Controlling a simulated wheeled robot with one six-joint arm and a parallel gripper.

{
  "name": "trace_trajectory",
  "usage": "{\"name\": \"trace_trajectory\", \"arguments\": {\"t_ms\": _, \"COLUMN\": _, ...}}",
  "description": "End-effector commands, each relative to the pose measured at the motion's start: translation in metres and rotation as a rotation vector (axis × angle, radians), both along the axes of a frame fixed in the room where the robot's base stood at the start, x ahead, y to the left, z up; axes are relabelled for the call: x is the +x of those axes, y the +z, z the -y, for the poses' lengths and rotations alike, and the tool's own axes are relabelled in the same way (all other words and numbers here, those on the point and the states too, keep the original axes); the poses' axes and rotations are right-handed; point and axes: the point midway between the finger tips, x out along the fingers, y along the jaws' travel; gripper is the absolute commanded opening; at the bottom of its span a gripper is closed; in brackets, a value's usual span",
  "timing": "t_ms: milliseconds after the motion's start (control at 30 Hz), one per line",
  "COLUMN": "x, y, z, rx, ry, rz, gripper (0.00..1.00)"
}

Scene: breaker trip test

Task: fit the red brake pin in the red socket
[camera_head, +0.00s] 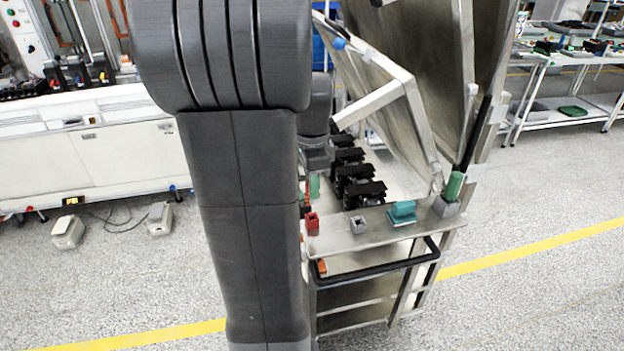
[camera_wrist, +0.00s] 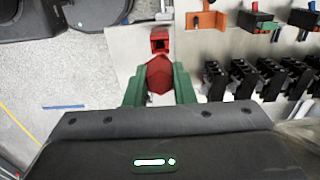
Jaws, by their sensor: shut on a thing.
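My gripper (camera_wrist: 159,88) has green fingers that are shut on the red brake pin (camera_wrist: 159,74), seen end-on as a faceted red shape in the wrist view. The red socket (camera_wrist: 160,41) is a small red block with a dark opening, just beyond the pin in that view. The pin looks apart from the socket's opening, but its height above the bench is hard to tell. In the head view the red socket (camera_head: 312,224) stands at the bench's near left corner. A green finger of my gripper (camera_head: 314,186) shows above it; the pin is hidden there by my arm.
A grey socket (camera_head: 358,225) and a teal block (camera_head: 402,212) stand right of the red socket. A green handle (camera_head: 453,187) stands upright at the right. Black breakers (camera_head: 351,172) line the bench behind, under tilted metal panels (camera_head: 390,95). A black rail (camera_head: 375,266) borders the front.

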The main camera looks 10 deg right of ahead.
Motion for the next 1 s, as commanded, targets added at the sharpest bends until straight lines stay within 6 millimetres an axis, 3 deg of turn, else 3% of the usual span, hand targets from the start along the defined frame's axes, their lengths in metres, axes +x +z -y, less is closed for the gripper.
{"name": "trace_trajectory", "arguments": {"t_ms": 100, "x": 0.0, "y": -0.016, "z": 0.0, "rx": 0.0, "ry": 0.0, "rz": 0.0, "gripper": 0.01}}
{"name": "trace_trajectory", "arguments": {"t_ms": 300, "x": 0.0, "y": -0.029, "z": 0.0, "rx": 0.0, "ry": 0.0, "rz": -0.001, "gripper": 0.01}}
{"name": "trace_trajectory", "arguments": {"t_ms": 1000, "x": 0.0, "y": -0.029, "z": 0.0, "rx": 0.0, "ry": 0.0, "rz": 0.0, "gripper": 0.01}}
